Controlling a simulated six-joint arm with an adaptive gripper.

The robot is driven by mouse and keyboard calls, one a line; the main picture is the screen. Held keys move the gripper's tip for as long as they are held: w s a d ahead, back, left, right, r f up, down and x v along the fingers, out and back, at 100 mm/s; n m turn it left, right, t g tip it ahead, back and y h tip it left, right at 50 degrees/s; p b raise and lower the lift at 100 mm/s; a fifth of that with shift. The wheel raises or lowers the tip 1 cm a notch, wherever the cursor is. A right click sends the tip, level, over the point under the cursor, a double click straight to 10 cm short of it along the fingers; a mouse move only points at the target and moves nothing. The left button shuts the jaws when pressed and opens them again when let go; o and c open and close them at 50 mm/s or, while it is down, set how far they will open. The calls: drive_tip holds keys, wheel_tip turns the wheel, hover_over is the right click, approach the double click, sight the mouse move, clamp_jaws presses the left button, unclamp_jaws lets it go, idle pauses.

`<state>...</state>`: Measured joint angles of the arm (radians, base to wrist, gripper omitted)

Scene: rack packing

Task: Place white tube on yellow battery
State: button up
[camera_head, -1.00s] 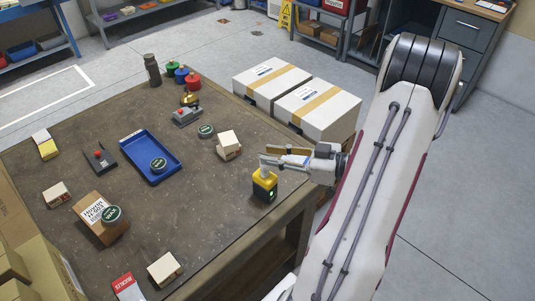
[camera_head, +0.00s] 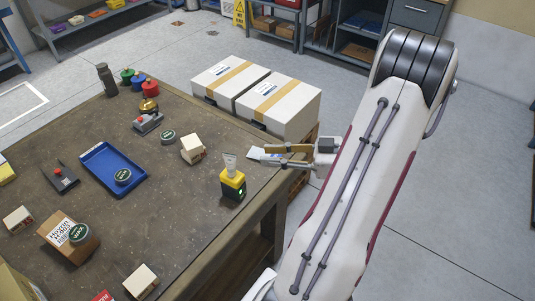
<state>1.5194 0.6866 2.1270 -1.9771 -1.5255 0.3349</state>
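The yellow battery (camera_head: 233,181), with a dark lower body and a small green light, stands on the table near its right edge.
A blue tray (camera_head: 113,172) holds a round tin. A small pale box (camera_head: 192,149) stands left of my gripper. Large white cartons (camera_head: 278,101) stand behind the table's right side. Bare table lies in front of the battery.

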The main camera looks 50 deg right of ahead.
idle(0.8)
drive_tip(key=w+d+r+g+h, duration=0.1)
drive_tip(key=w+d+r+h, duration=0.15)
drive_tip(key=w, duration=0.35)
drive_tip(key=w+d+r+g+h, duration=0.1)
drive_tip(key=w+r+h, duration=0.1)
drive_tip(key=w+h, duration=0.35)
drive_tip(key=w+a+r+m+g+h, duration=0.2)
drive_tip(key=w+a+r+h, duration=0.25)
drive_tip(key=r, duration=0.55)
drive_tip(key=s+a+m+g+y, duration=0.1)
drive_tip(key=s+a+y, duration=0.1)
drive_tip(key=s+a, duration=0.4)
drive_tip(key=s+a+f+g+y, duration=0.1)
drive_tip(key=s+a, duration=0.6)
drive_tip(key=a, duration=0.7)
drive_tip(key=s+a+m+g+y, duration=0.1)
drive_tip(key=s+a+g+y, duration=0.2)
drive_tip(key=s+a, duration=0.3)
drive_tip(key=a, duration=0.4)
drive_tip(key=shift+s+a+f+m, duration=0.25)
drive_tip(key=shift+s+f+m, duration=0.05)
drive_tip(key=shift+s+f, duration=0.1)
